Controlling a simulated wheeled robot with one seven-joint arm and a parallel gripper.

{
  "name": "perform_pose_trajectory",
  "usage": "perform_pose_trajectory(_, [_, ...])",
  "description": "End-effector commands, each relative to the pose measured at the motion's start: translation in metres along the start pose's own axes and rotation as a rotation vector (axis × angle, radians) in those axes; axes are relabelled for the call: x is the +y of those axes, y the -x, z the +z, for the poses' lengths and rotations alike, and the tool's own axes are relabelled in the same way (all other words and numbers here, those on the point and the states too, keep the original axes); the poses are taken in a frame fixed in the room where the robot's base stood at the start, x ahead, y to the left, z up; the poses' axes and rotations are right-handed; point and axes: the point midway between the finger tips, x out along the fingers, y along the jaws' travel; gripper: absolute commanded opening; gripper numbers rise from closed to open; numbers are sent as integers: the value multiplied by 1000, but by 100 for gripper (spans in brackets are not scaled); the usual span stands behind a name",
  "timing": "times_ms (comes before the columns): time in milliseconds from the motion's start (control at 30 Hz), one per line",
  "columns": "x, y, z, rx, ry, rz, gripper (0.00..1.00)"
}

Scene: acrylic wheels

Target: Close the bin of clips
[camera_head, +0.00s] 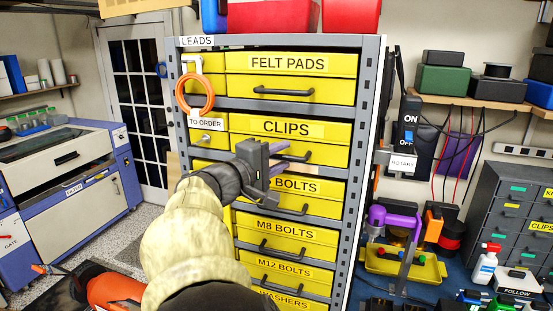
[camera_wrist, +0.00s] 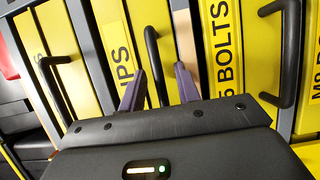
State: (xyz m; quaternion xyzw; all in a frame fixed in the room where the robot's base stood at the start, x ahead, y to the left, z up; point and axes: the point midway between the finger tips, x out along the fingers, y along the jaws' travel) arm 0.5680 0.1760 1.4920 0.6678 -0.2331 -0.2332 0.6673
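The bin of clips (camera_head: 286,127) is a yellow drawer labelled CLIPS in the tall grey cabinet, below FELT PADS. Its dark handle (camera_head: 302,158) runs across its lower front. In the wrist view the clips bin (camera_wrist: 115,42) shows with its handle (camera_wrist: 151,45) upright in the picture. My gripper (camera_head: 286,157) is at the bin's front, near the handle. In the wrist view its purple fingers (camera_wrist: 160,72) are apart, with the handle end between them; contact is not clear. I cannot tell how far the bin stands out. My gripper hides part of its lower front.
The M5 BOLTS drawer (camera_wrist: 225,50) is right below, with its own protruding handle (camera_wrist: 290,50). A tan strip (camera_wrist: 184,40) lies between the two drawers. An orange ring (camera_head: 194,92) hangs on the cabinet's left. A blue bench (camera_head: 395,275) stands to the right.

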Motion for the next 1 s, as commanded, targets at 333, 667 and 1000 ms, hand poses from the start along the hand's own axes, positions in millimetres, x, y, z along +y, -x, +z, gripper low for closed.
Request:
perform_pose_trajectory(333, [-4, 33, 0, 3, -2, -2, 33])
perform_pose_trajectory(667, [-4, 99, -1, 4, -2, -1, 33])
perform_pose_trajectory(1000, [-2, 161, -1, 3, -1, 0, 33])
